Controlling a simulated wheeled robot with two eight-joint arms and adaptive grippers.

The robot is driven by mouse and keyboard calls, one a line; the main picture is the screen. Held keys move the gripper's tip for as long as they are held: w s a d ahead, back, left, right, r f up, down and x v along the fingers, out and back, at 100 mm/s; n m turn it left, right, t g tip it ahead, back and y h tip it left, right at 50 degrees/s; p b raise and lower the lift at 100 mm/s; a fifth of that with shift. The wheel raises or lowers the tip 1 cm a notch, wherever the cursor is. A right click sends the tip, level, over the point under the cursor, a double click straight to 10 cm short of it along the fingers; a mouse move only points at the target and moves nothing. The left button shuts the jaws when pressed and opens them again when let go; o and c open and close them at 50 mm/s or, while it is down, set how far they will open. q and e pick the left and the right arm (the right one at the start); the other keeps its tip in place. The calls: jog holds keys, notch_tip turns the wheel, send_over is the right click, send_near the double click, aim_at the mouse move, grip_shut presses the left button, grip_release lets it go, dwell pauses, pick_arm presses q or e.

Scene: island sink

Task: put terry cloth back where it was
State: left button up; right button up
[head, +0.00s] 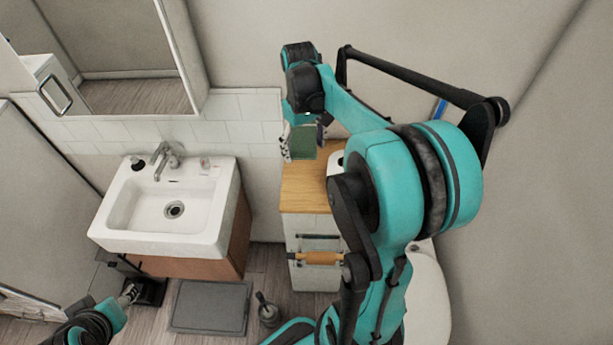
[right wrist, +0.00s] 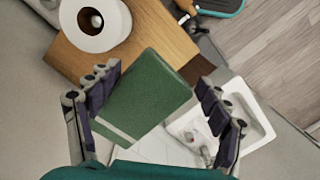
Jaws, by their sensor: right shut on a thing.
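The terry cloth (right wrist: 150,95) is a green folded piece with a pale stripe near one end, seen between the fingers of my right gripper (right wrist: 158,112) in the right wrist view. The gripper is shut on it. In the head view the green cloth (head: 303,143) is in my right gripper (head: 304,141), over or near the back of the wood-topped cabinet (head: 300,188). I cannot tell whether the cloth touches the wood. My left gripper (head: 131,292) is low at the left, below the sink; its finger opening is too small to judge.
A white paper roll (right wrist: 96,24) stands on the wooden top beside the cloth. A white sink (head: 205,215) with a faucet (head: 165,157) is left of the cabinet. On the floor are a grey mat (head: 210,307) and a dark brush holder (head: 268,312). The front of the wooden top looks clear.

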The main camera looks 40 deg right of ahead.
aim_at(307, 194)
jog(key=shift+s+r, duration=0.35)
jog(key=shift+s, duration=0.15)
notch_tip(307, 194, down, 18)
jog(key=b, duration=0.4)
jog(key=shift+r, duration=0.2)
jog(key=o, duration=1.3)
notch_tip(307, 194, up, 12)
jog(key=w+p, duration=0.1)
jog(key=p, duration=0.2)
jog(key=s+a+r+t, duration=0.1)
jog(key=s+a+t, duration=0.1)
jog(key=a, duration=0.4)
jog(key=s+a+r+t, duration=0.1)
jog(key=s+a+t, duration=0.2)
jog(key=a, duration=0.3)
jog(key=s+a+r+n+t, duration=0.1)
jog(key=s+a+t, duration=0.2)
jog(key=a, duration=0.3)
jog(key=shift+a, duration=0.25)
